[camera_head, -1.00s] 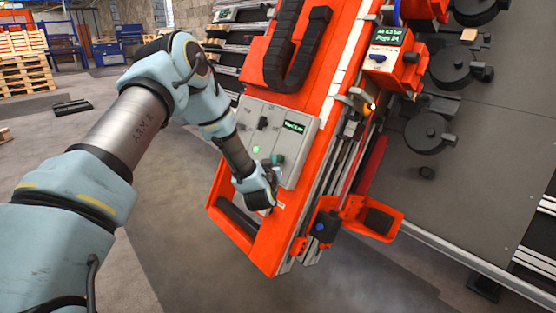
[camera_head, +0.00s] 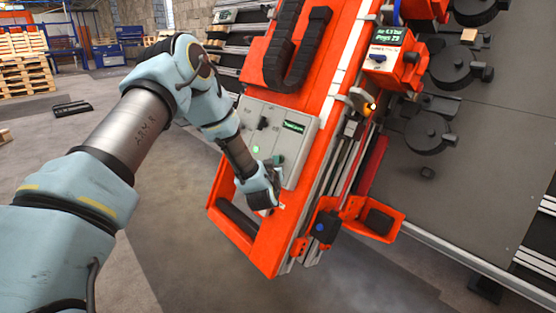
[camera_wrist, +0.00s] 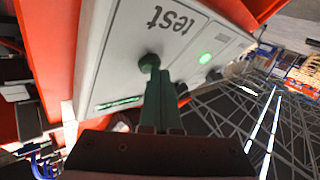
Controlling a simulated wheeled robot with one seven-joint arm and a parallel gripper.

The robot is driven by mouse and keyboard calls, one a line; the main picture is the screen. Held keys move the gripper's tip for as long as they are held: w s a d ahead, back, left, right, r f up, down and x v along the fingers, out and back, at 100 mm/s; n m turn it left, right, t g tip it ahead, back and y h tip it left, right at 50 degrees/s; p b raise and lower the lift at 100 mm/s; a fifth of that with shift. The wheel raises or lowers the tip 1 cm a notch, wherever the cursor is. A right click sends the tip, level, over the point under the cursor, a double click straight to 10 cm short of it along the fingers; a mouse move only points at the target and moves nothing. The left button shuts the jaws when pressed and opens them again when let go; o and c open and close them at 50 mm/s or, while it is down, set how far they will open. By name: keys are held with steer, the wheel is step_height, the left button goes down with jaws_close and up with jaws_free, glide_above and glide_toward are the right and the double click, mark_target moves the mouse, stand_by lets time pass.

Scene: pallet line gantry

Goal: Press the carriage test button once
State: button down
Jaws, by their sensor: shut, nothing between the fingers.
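The test button (camera_wrist: 149,63) is a dark green round knob under the word "test" on the grey control panel (camera_wrist: 112,50) in the wrist view. My gripper (camera_wrist: 155,76) is shut and empty. Its green fingertips are right at the button and overlap its lower edge in the picture; I cannot tell whether they touch it. In the head view my gripper (camera_head: 276,166) is at the lower right part of the panel (camera_head: 249,107), and the button is hard to tell apart from the fingertips. A green lamp (camera_head: 256,150) is lit; it also shows in the wrist view (camera_wrist: 205,59).
The panel has a small screen (camera_head: 294,127) and a dark knob (camera_head: 263,123), and sits on a tilted-looking orange carriage (camera_head: 258,230). A second small screen (camera_head: 389,35), dark round parts (camera_head: 426,131) and an orange bracket (camera_head: 372,216) are to the right. Pallets (camera_head: 25,65) stand far left.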

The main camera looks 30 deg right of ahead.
steer(key=shift+a+r, duration=0.1)
steer(key=shift+s+a+r+p, duration=0.15)
steer(key=shift+a+r+p, duration=0.2)
steer(key=shift+a, duration=0.35)
steer(key=a, duration=0.1)
steer(key=a+r+p, duration=0.1)
steer(key=a, duration=0.1)
steer(key=a+r, duration=0.1)
steer(key=shift+s+a+r, duration=0.15)
steer(key=shift+s, duration=0.25)
stand_by(0.6)
